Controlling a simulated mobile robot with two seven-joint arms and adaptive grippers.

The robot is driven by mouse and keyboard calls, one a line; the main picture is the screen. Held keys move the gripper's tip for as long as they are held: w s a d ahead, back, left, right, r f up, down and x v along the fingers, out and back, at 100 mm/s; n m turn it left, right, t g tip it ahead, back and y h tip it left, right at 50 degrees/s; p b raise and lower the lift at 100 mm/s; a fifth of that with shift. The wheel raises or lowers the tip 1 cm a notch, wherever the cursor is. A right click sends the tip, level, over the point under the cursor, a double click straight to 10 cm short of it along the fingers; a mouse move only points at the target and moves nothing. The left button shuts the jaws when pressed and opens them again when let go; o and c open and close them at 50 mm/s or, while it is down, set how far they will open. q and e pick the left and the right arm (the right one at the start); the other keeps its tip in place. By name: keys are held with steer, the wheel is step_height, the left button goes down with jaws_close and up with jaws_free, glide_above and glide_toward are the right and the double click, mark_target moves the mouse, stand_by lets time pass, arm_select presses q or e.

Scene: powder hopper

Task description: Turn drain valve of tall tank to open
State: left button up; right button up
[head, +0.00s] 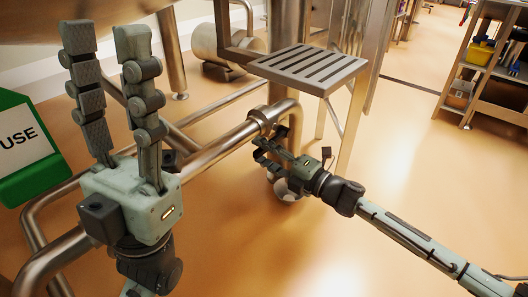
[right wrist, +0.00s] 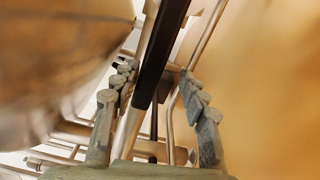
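The rounded metal underside of a tank (head: 110,8) fills the top left of the head view, and a large curved metal body (right wrist: 50,60) fills the left of the right wrist view. A black bar (right wrist: 165,45), perhaps the valve's handle, runs between the fingers of my right gripper (right wrist: 157,72); I cannot tell whether they touch it. In the head view my right gripper (head: 268,145) is at the steel pipe's bend, fingers apart, hiding what lies behind it. My left gripper (head: 105,38) is open and empty, fingers upward, in front of the pipes.
Steel pipes (head: 225,145) run low across the left and middle. A slatted metal step (head: 308,68) stands behind the right gripper. A green sign (head: 30,185) is at the left edge. A shelf rack (head: 490,60) stands at the far right. The orange floor at right is clear.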

steer(key=shift+s+f, duration=0.1)
steer(key=shift+f, duration=0.05)
steer(key=shift+s+d, duration=0.1)
steer(key=shift+d, duration=0.05)
steer(key=v, duration=1.1)
steer(key=shift+d, duration=0.25)
steer(key=shift+s+d, duration=0.1)
steer(key=shift+s, duration=0.05)
